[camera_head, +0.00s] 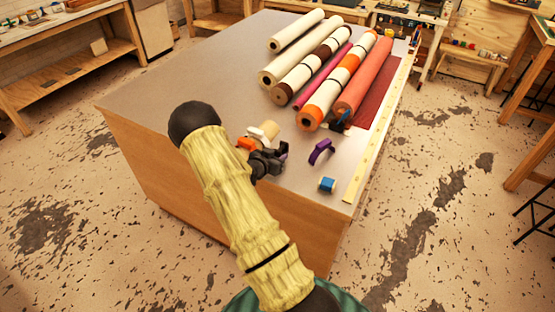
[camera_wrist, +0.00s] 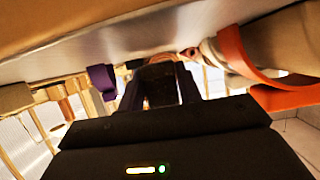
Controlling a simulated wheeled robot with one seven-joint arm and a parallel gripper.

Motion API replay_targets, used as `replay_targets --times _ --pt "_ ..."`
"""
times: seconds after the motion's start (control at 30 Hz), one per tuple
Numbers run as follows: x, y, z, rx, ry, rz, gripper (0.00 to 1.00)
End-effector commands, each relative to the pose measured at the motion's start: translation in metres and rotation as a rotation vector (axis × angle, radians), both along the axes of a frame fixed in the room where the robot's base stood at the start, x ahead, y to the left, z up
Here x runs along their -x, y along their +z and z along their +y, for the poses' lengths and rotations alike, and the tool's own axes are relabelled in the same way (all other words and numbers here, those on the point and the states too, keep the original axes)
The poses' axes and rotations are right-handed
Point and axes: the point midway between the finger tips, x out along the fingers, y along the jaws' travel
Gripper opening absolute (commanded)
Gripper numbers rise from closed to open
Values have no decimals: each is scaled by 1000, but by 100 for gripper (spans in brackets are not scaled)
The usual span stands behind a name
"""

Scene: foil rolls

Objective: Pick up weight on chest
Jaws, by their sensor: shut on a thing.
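My gripper (camera_head: 270,160) is at the near edge of the grey-topped chest (camera_head: 190,75), low over its top. In the wrist view my gripper (camera_wrist: 160,88) is shut on a dark, brownish thing (camera_wrist: 160,76) between its fingers, which looks like the weight. Its full shape is hidden by the fingers, and in the head view my gripper covers most of it. I cannot tell whether it touches the chest top.
An orange-and-cream object (camera_head: 246,143) lies just left of my gripper. A purple curved piece (camera_head: 320,151) and a blue block (camera_head: 327,185) lie to the right. Several rolls, including a red one (camera_head: 366,75), lie behind. The chest top's left side is clear.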

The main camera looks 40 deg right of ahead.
Motion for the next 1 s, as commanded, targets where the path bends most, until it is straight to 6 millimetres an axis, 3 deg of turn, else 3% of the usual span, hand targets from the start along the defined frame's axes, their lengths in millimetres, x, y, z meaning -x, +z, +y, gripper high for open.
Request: replay_targets --times 0.3,0.5,1.0 --pt "-1 53 0 2 0 -8 0" --pt "0 78 0 3 1 -5 0" --pt "0 84 0 2 0 -2 0"
